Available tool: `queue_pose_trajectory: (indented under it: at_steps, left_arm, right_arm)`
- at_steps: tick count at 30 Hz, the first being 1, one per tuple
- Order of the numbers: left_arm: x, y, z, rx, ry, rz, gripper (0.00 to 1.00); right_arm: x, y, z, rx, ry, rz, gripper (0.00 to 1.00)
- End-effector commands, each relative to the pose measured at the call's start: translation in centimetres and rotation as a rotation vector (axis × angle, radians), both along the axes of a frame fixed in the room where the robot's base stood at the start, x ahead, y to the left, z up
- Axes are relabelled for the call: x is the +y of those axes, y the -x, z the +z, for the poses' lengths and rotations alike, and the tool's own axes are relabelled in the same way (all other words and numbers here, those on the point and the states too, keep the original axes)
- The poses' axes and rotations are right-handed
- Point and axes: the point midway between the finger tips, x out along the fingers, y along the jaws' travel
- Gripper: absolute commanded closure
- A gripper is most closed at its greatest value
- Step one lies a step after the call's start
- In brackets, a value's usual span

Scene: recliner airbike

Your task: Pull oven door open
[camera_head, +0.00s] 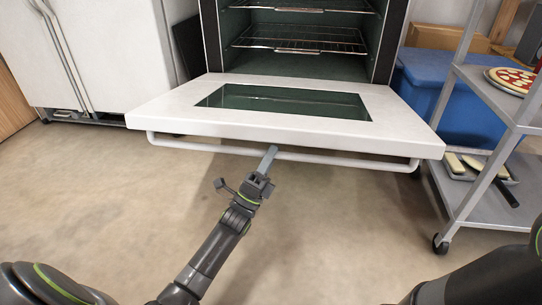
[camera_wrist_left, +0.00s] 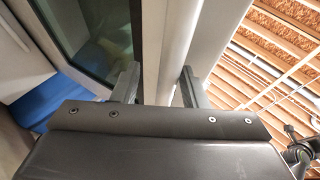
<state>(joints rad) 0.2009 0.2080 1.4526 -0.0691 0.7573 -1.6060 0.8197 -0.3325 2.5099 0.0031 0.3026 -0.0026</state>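The white oven door (camera_head: 160,112) is swung down and lies about level in front of the oven (camera_head: 300,15), whose inside shows. Its dark window (camera_head: 285,101) faces up. The white bar handle (camera_head: 340,159) runs along the door's front edge. My left gripper (camera_head: 268,160) is at the middle of the handle, with one finger showing over the bar. In the left wrist view, the gripper's two fingers (camera_wrist_left: 158,86) are spread apart with the handle (camera_wrist_left: 182,45) between them; I see no firm grip. The right gripper is out of view; only part of my right arm shows at the lower right.
Wire racks (camera_head: 300,42) are inside the oven. A white fridge (camera_head: 110,50) stands at the left. At the right are a blue bin (camera_head: 425,78) and a wheeled metal cart (camera_head: 480,205) with a pizza (camera_head: 512,80). The floor before the door is clear.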

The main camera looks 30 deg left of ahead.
Motion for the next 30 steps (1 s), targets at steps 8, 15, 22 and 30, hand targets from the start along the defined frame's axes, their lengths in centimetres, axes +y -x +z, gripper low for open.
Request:
queue_pose_trajectory:
  at_steps: [8,15,22,30]
  left_arm:
    - [0.3,1.0,-0.9,0.002,0.000,0.001,0.60]
    - [1.3,4.3,-4.4,0.005,0.000,0.000,0.60]
    - [2.2,6.9,-7.5,0.004,0.000,0.000,0.60]
    - [2.5,7.9,-8.6,-0.001,0.000,0.000,0.60]
  right_arm:
    - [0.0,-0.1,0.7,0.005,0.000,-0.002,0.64]
    - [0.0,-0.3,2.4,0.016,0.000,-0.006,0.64]
    - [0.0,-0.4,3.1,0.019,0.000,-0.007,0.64]
    - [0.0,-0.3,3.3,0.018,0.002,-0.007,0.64]
